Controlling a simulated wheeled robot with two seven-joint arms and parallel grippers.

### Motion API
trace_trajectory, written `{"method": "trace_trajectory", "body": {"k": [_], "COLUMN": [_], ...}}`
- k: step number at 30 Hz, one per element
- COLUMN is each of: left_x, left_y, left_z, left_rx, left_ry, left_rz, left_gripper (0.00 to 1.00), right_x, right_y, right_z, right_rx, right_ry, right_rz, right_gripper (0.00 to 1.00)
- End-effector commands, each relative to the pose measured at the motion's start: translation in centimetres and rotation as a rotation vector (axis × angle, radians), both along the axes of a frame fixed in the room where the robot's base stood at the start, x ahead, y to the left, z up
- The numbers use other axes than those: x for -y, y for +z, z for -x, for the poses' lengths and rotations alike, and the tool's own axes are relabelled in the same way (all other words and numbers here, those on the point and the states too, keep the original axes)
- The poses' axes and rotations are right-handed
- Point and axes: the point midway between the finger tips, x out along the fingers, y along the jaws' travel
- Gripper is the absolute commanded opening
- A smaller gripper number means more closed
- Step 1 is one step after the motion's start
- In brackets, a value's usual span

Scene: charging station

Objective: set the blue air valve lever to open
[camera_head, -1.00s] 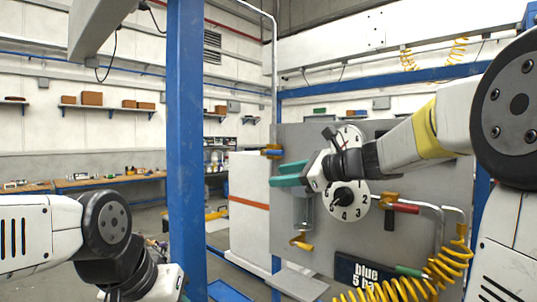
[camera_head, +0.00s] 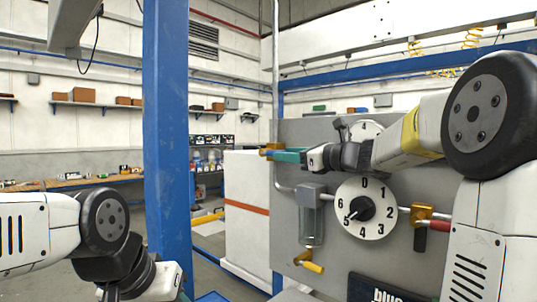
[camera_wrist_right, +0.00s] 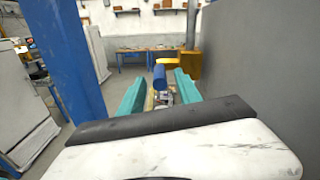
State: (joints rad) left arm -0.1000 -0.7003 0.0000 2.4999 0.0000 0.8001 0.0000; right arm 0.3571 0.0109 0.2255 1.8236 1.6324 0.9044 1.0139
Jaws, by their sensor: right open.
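The air valve with its blue lever (camera_wrist_right: 159,76) shows in the right wrist view, with the lever between my two teal fingers and a gap on each side. In the head view, the valve's yellow body (camera_head: 270,147) is at the left edge of the grey panel. My right gripper (camera_head: 285,156) is close to it, and its teal fingers partly hide the valve. My right gripper also shows in the wrist view (camera_wrist_right: 159,92), open, with nothing clamped. My left arm is at the lower left of the head view; its fingers do not show.
The grey panel (camera_head: 345,262) carries a round dial (camera_head: 375,223) with its pointer near 5, a yellow-handled part (camera_head: 310,263) and a red-handled valve (camera_head: 438,225). A blue post (camera_head: 166,120) stands left, with a white cabinet (camera_head: 247,170) between.

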Motion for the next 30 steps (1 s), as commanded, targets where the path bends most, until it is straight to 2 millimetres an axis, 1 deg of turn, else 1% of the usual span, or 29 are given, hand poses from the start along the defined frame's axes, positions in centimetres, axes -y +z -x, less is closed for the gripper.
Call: {"method": "trace_trajectory", "body": {"k": [6, 12, 16, 22, 23, 27, 29, 30], "left_x": [0.0, 0.0, 0.0, 0.0, 0.0, 0.0, 0.0, 0.0], "left_y": [0.0, 0.0, 0.0, 0.0, 0.0, 0.0, 0.0, 0.0], "left_z": [0.0, 0.0, 0.0, 0.0, 0.0, 0.0, 0.0, 0.0], "left_rx": [0.000, 0.000, 0.000, 0.000, 0.000, 0.000, 0.000, 0.000], "left_ry": [0.000, 0.000, 0.000, 0.000, 0.000, 0.000, 0.000, 0.000], "left_rz": [0.000, 0.000, 0.000, 0.000, 0.000, 0.000, 0.000, 0.000], "left_gripper": [0.41, 0.41, 0.41, 0.41, 0.41, 0.41, 0.41, 0.41], "right_x": [-2.7, -4.3, -4.6, -4.6, -4.6, -4.6, -4.6, -4.6], "right_y": [-0.1, 0.0, -0.1, 0.0, 0.0, 0.0, 0.0, 0.0], "right_z": [-2.6, -4.2, -4.6, -4.6, -4.6, -4.6, -4.6, -4.6], "right_rx": [-0.001, 0.000, -0.001, 0.000, 0.000, 0.000, 0.000, 0.000], "right_ry": [0.004, 0.002, 0.001, 0.000, 0.000, 0.000, 0.000, 0.000], "right_rz": [-0.002, 0.000, -0.001, 0.000, 0.000, 0.000, 0.000, 0.000], "right_gripper": [0.41, 0.41, 0.41, 0.41, 0.39, 0.11, 0.00, 0.00]}}
